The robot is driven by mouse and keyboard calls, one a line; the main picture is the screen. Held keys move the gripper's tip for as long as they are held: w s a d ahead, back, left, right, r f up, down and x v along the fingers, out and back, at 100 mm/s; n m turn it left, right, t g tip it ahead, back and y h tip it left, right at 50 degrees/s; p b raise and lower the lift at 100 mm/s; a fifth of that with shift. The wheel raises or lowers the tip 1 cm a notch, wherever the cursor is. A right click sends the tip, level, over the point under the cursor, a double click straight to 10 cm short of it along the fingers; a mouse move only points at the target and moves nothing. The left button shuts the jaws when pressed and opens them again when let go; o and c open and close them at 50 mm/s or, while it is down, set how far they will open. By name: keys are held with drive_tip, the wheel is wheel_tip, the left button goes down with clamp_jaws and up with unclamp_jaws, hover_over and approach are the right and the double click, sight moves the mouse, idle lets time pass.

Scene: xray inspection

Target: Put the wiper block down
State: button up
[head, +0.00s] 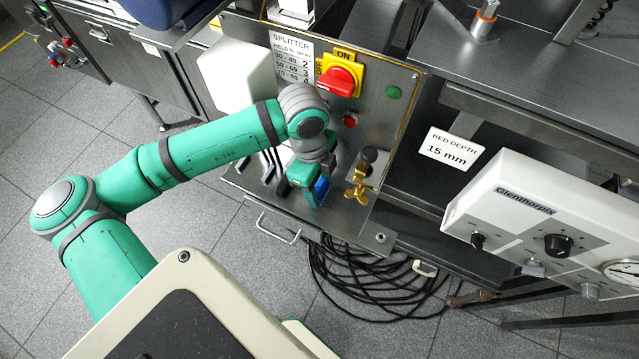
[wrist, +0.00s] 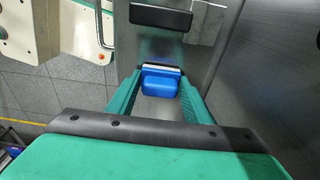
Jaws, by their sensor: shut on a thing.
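The wiper block is a small blue block (head: 322,187) at the end of my arm, over the steel shelf of the splitter panel. In the wrist view the blue block (wrist: 160,85) sits between the two green fingers of my gripper (wrist: 161,88), with a pale strip along its far edge. My gripper (head: 311,189) is shut on the block and points down, left of a brass fitting. The gripper partly hides the block in the head view. I cannot tell whether the block touches the steel below it.
A brass fitting with a black knob (head: 361,180) stands just right of my gripper. The red rotary switch (head: 340,80) is on the panel behind. Black cables (head: 370,285) lie coiled on the floor below. The white control box (head: 545,225) stands at right.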

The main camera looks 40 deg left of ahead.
drive_tip(key=shift+f, duration=0.1)
drive_tip(key=o, duration=1.4)
drive_tip(key=r, duration=0.8)
drive_tip(key=shift+a+r, duration=0.15)
drive_tip(key=shift+a, duration=0.2)
